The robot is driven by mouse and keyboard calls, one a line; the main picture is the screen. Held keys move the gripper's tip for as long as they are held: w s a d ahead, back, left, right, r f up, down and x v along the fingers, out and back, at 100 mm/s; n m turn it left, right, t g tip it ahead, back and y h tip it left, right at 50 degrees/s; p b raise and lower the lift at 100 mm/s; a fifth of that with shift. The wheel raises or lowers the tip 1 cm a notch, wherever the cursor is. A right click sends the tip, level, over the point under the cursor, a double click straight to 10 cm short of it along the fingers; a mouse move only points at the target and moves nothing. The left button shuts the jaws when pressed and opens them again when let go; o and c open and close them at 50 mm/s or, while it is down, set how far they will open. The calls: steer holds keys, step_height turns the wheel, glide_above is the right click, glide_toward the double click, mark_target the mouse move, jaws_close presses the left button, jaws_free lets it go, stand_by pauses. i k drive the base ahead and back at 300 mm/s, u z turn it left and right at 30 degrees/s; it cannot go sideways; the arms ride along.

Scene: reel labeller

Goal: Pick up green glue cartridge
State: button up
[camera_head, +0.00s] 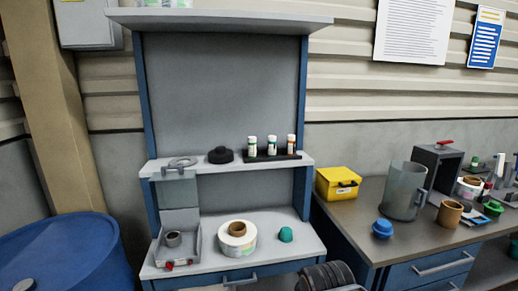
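Three small white cartridges stand upright in a dark rack (270,156) on the middle shelf of the blue-framed station. The left cartridge (252,148) and the middle cartridge (272,147) show green bands; the right cartridge (291,145) shows an orange-red band. They are too small for me to tell which is the green glue cartridge. My gripper is not in view, and nothing is seen touching the cartridges.
A black round part (220,155) sits left of the rack. Below are a tape roll (237,246), a green dome (285,234) and a grey box (181,248). A yellow box (338,183) and grey jug (403,191) stand on the right bench. A blue drum (60,250) stands left.

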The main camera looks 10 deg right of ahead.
mark_target(251, 140)
steer(key=u, duration=0.5)
steer(key=k, duration=0.6)
steer(key=u, duration=1.2)
steer(key=i, duration=1.7)
steer(key=z, duration=1.05)
steer(key=i, duration=0.6)
steer(key=z, duration=0.65)
steer(key=k, duration=1.15)
steer(key=z, duration=0.75)
steer(key=i, duration=0.8)
steer(key=z, duration=0.1)
